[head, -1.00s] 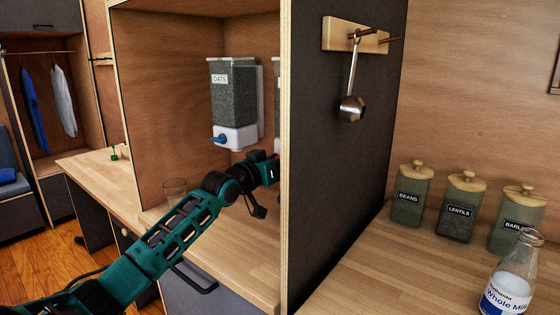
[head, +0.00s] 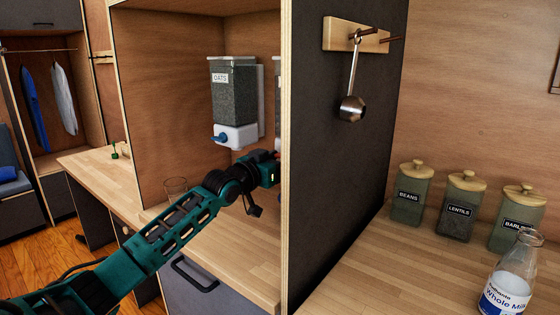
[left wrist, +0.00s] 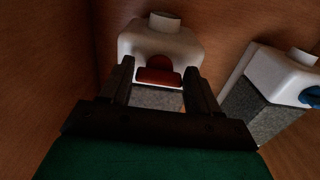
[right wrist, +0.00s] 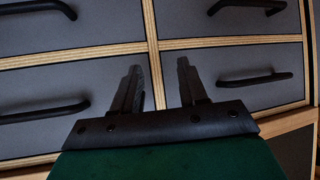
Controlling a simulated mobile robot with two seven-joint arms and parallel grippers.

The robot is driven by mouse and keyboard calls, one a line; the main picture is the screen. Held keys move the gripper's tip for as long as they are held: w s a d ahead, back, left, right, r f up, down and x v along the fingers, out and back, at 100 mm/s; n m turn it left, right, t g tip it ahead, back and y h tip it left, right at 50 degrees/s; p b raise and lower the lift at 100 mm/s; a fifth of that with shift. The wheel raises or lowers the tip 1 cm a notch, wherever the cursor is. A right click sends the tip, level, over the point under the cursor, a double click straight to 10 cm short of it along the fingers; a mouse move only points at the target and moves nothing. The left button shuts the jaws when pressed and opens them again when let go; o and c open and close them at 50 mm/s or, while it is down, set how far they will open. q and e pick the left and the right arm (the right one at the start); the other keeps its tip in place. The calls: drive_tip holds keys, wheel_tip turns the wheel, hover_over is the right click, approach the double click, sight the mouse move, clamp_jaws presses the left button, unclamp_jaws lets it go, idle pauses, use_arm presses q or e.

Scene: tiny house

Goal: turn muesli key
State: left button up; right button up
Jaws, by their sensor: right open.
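A white dispenser base (left wrist: 160,42) with a red key (left wrist: 158,74) shows in the left wrist view; no label is visible there. My left gripper (left wrist: 158,88) is open, with one finger on each side of the red key; I cannot tell whether they touch it. In the head view the left gripper is hidden behind the dark partition, and only a sliver of this second dispenser (head: 277,95) shows. The oats dispenser (head: 234,90), with a blue key (head: 220,138), hangs to its left. My right gripper (right wrist: 160,90) is open and empty in front of drawers.
The dark partition (head: 340,180) stands right of the dispenser niche. A hanging scoop (head: 352,105), jars (head: 462,205) and a milk bottle (head: 508,280) are on the right. Drawer handles (right wrist: 45,110) face my right gripper.

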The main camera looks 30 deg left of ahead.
use_arm(q)
drive_tip(key=o, duration=0.3)
drive_tip(key=s, duration=0.8)
drive_tip(key=s+a, duration=0.1)
drive_tip(key=s, duration=0.4)
drive_tip(key=shift+b, duration=0.35)
